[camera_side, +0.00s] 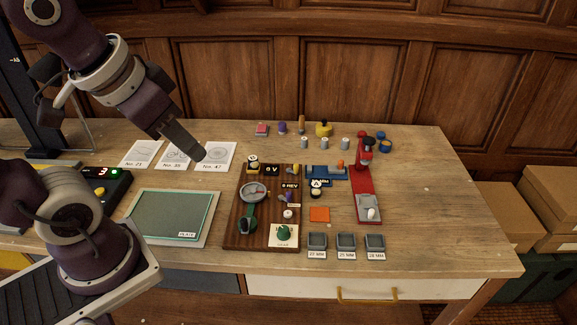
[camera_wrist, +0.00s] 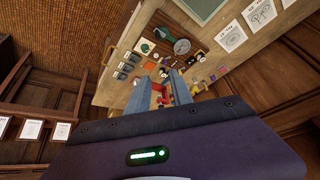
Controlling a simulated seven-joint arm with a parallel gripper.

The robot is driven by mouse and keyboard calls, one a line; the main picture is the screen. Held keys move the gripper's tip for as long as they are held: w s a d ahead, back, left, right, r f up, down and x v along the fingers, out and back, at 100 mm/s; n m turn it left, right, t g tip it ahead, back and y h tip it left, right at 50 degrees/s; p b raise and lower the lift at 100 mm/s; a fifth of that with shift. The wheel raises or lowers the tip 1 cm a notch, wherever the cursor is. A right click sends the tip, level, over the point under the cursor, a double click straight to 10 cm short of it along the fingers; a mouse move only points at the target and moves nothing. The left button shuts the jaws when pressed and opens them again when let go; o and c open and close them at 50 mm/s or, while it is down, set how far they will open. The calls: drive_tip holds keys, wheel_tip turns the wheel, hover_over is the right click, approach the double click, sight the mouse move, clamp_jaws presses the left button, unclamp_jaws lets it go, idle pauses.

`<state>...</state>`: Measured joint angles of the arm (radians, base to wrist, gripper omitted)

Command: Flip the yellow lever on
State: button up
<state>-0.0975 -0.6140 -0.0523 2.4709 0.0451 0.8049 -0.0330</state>
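A small yellow lever (camera_side: 295,168) sits at the upper right of a dark wooden panel (camera_side: 232,232), right of a label reading "0 V". In the side view its handle seems to lean to the left, though it is too small to be sure. My gripper (camera_side: 200,154) is in the air above the printed cards, left of the panel and well apart from the lever. In the wrist view my gripper (camera_wrist: 162,78) has its two fingers apart, with nothing held between them. I cannot pick out the lever surely in the wrist view.
The panel also carries a round gauge (camera_side: 254,191), a purple lever (camera_side: 287,197) and a green knob (camera_side: 284,233). A red press (camera_side: 364,190), a blue fixture (camera_side: 325,172) and grey bins (camera_side: 346,243) stand to the right. A green mat (camera_side: 170,216) lies left. The table's right end is clear.

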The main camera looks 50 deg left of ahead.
drive_tip(key=shift+n+g+y, duration=0.6)
drive_tip(key=shift+n+y, duration=0.1)
drive_tip(key=shift+n, duration=0.2)
drive_tip(key=w+a+f, duration=0.2)
drive_tip(key=w, duration=0.1)
drive_tip(key=w+a+f, duration=0.2)
drive_tip(key=w+a, duration=0.1)
drive_tip(key=w, duration=0.1)
drive_tip(key=w+a+f, duration=0.2)
drive_tip(key=w, duration=0.2)
drive_tip(key=shift+w+a+f, duration=0.1)
drive_tip(key=shift+w+a, duration=0.15)
drive_tip(key=shift+a, duration=0.1)
clamp_jaws()
drive_tip(key=w+a+f+n+t+h, duration=0.1)
drive_tip(key=w+a+f+n, duration=0.1)
drive_tip(key=w+a+f, duration=0.2)
drive_tip(key=w+a+f+n+t+h, duration=0.2)
drive_tip(key=w+a+f, duration=0.3)
drive_tip(key=f, duration=0.5)
drive_tip(key=shift+w+a+f+n+h, duration=0.15)
drive_tip(key=shift+w+n+h, duration=0.2)
drive_tip(key=shift+w, duration=0.55)
